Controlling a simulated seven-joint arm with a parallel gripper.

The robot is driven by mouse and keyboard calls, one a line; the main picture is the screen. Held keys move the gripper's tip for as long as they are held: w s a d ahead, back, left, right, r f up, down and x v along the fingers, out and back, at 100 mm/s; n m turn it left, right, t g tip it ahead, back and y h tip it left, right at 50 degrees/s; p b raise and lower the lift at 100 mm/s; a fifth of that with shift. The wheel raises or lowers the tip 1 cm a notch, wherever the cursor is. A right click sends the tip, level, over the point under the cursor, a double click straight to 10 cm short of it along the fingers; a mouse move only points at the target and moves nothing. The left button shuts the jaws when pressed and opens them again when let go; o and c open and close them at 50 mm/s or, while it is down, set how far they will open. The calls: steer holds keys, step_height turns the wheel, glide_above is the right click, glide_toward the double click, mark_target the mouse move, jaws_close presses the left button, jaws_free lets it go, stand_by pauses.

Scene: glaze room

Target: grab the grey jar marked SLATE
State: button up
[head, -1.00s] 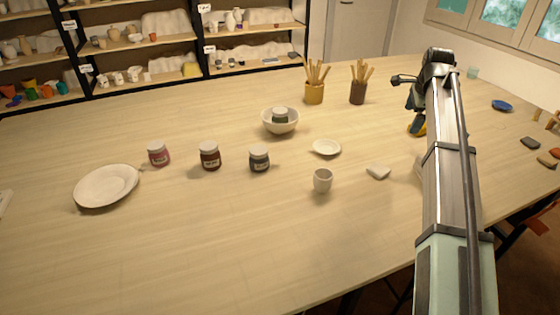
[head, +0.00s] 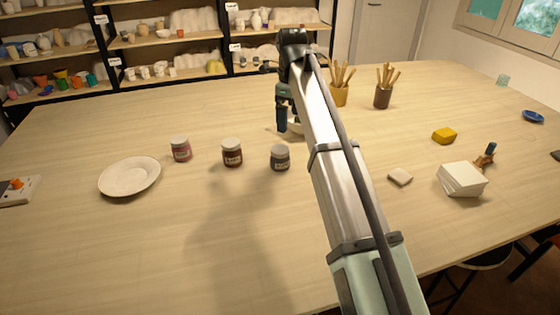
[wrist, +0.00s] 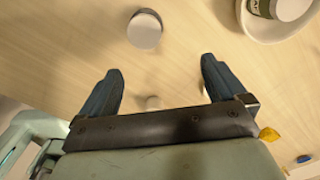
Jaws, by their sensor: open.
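A white-lidded jar (wrist: 145,30), apparently the same one, shows from above in the wrist view, beyond my fingertips. My gripper (head: 282,128) hangs above the table behind the grey jar in the head view. In the wrist view my gripper (wrist: 160,75) is open, with nothing held between its fingers. Another jar (wrist: 262,8) with a grey-green band sits in a white bowl (wrist: 245,22) at the upper right.
A white plate (head: 130,176) lies further left. My arm hides most of the bowl in the head view. The front left of the table is clear.

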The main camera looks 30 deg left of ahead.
mark_target(280, 149)
steer(key=s+f, duration=0.1)
steer(key=f, duration=0.1)
steer(key=s+a+f, duration=0.1)
steer(key=f, duration=0.2)
steer(key=s+a+f, duration=0.1)
steer(key=f, duration=0.2)
steer(key=shift+a, duration=0.2)
steer(key=shift+w+d+f, duration=0.15)
steer(key=shift+w+f, duration=0.05)
steer(key=shift+f, duration=1.2)
steer(key=shift+w+d+f, duration=0.1)
steer(key=shift+w+f, duration=0.1)
steer(key=shift+f, duration=1.2)
steer(key=c, duration=1.3)
steer(key=shift+r, duration=0.15)
